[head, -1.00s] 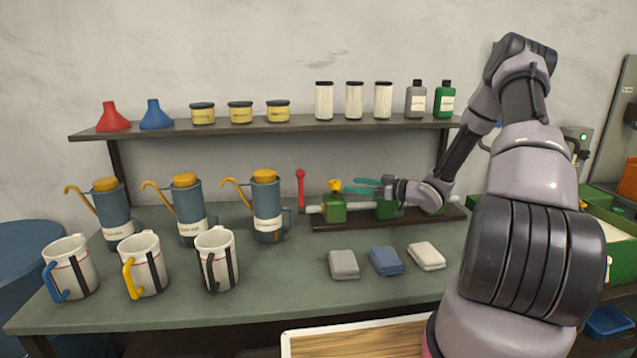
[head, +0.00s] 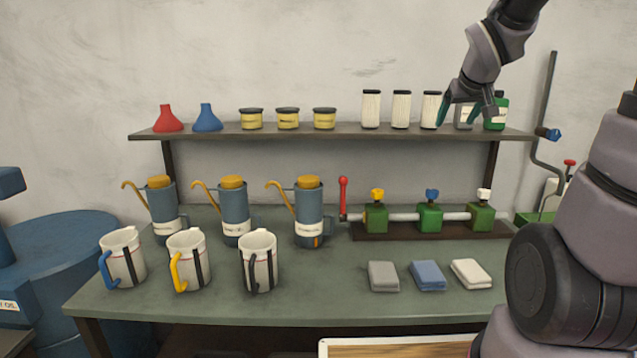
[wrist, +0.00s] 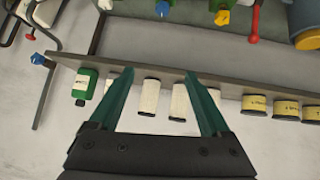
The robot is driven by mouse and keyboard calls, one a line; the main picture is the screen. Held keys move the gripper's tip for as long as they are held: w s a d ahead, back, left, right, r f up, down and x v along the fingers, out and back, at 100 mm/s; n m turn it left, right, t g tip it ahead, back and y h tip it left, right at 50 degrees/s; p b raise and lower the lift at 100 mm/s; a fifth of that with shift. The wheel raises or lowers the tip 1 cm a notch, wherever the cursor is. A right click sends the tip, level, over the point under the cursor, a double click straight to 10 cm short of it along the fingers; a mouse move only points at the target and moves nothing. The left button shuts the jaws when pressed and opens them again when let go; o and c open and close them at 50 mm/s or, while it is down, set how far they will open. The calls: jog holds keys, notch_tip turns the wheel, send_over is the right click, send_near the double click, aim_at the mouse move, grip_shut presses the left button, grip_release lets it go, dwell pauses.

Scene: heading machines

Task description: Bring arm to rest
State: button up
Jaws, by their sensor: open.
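My gripper (head: 472,112) is raised in front of the right end of the wall shelf (head: 300,133) in the head view. Its two green fingers are spread with nothing between them that it holds. In the wrist view my gripper (wrist: 155,95) is open, and white ribbed cylinders (wrist: 150,96) on the shelf show beyond and between the fingers.
The bench (head: 330,300) holds striped mugs (head: 186,258), blue oil cans (head: 236,212), folded cloths (head: 428,275) and a rack of green valve blocks (head: 431,218). A crank rod (head: 548,110) stands right of the shelf. A blue drum (head: 75,260) is at left. The bench's front middle is clear.

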jog(key=s+a+r+m+g+y, duration=0.1)
jog(key=s+a, duration=0.3)
jog(key=s, duration=0.6)
jog(key=s+a+r+m+g+y, duration=0.1)
jog(key=s+a, duration=0.3)
jog(key=s, duration=0.7)
jog(key=shift+r+m+y, duration=0.4)
jog(key=shift+m+y, duration=0.5)
jog(key=shift+a, duration=0.1)
